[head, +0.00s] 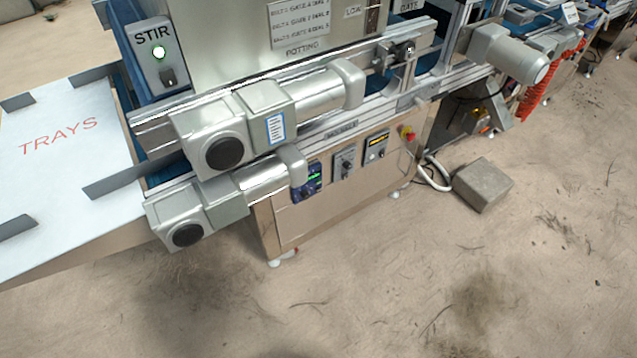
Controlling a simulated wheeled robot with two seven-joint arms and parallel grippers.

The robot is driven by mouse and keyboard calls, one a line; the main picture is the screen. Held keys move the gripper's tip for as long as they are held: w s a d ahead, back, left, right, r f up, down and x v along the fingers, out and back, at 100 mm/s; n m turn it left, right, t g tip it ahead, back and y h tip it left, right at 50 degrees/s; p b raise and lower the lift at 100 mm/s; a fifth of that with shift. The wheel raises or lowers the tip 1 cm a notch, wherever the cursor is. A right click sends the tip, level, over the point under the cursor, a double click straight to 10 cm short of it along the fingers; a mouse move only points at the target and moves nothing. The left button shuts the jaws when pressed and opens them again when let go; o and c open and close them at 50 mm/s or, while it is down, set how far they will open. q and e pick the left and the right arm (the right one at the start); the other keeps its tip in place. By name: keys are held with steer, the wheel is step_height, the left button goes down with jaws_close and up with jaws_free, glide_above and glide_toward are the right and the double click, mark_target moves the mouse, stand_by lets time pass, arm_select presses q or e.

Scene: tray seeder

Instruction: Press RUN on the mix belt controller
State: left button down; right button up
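Neither of my grippers is in view. A beige cabinet (290,224) stands under the conveyor frame, with control units on its front. One unit has a dark face with a green and purple display (312,181). To its right is a grey unit with a dark knob (345,161), then a unit with a yellow display (376,148). A red and yellow emergency stop button (407,132) sits at the right end. The lettering is too small to read, so I cannot tell which unit is the mix belt controller or see its RUN button.
Two grey motors (222,146) (187,222) stick out at the left, partly above the cabinet. A STIR box (157,55) has a lit button. A white TRAYS table (65,190) is at far left. A block (483,185) lies right of the cabinet. The sandy floor in front is clear.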

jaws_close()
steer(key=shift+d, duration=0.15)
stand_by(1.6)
